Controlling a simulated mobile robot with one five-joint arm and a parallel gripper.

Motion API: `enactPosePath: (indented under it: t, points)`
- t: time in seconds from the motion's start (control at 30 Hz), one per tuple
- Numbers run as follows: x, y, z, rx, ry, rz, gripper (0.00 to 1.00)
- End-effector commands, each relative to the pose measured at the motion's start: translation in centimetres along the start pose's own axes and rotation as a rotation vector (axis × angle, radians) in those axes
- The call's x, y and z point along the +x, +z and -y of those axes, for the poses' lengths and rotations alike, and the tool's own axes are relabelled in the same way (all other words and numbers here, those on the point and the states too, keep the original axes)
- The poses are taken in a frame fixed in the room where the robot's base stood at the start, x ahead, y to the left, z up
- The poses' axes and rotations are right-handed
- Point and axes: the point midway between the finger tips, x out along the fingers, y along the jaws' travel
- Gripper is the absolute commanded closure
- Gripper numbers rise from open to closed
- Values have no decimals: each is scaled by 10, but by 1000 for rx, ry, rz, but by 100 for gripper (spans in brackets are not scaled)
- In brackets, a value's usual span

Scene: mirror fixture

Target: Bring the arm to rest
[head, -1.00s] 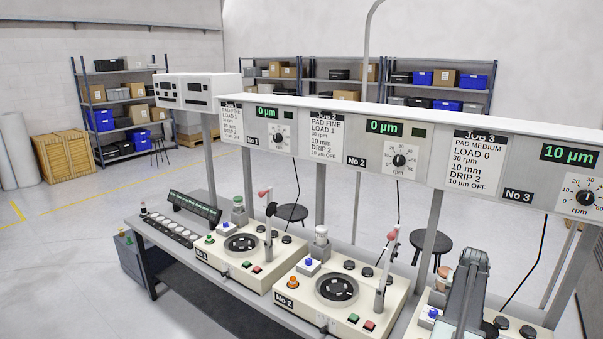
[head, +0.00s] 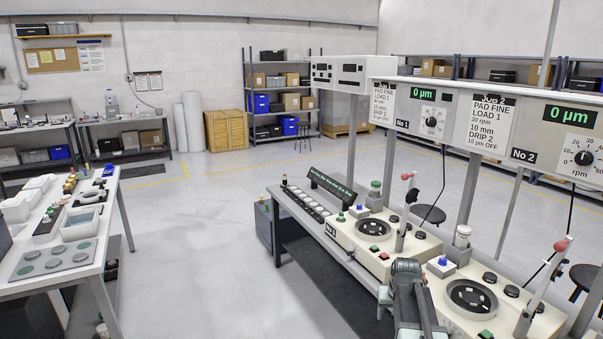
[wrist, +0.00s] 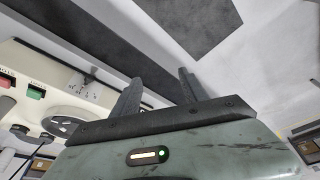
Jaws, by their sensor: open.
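My arm (head: 405,295) shows at the bottom of the head view, in front of the bench, overlapping the left side of machine No 2 (head: 455,320). My gripper (wrist: 160,90) shows in the wrist view with its two dark fingers apart and nothing between them. The fingers point toward the bench's dark edge and the floor. Its fingertips cannot be made out clearly in the head view. I cannot tell whether the arm touches anything.
Machine No 1 (head: 345,238) stands on the bench, with a display panel (head: 460,112) above. A white side table (head: 88,270) with trays and discs is at the left. Open floor (head: 200,230) lies between. A dark mat (head: 325,285) lies by the bench.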

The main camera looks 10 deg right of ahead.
Motion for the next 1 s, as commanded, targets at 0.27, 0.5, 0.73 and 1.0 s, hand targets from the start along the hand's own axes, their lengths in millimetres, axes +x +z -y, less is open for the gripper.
enactPosePath:
  t: [0.27, 0.5, 0.73, 1.0]
  points:
    - [15, 125, 179, -263, -60, 137, 48]
    - [-4, 186, 169, -248, -35, 274, 48]
    - [-4, 187, 168, -239, -33, 286, 48]
    - [-4, 187, 168, -239, -33, 285, 64]
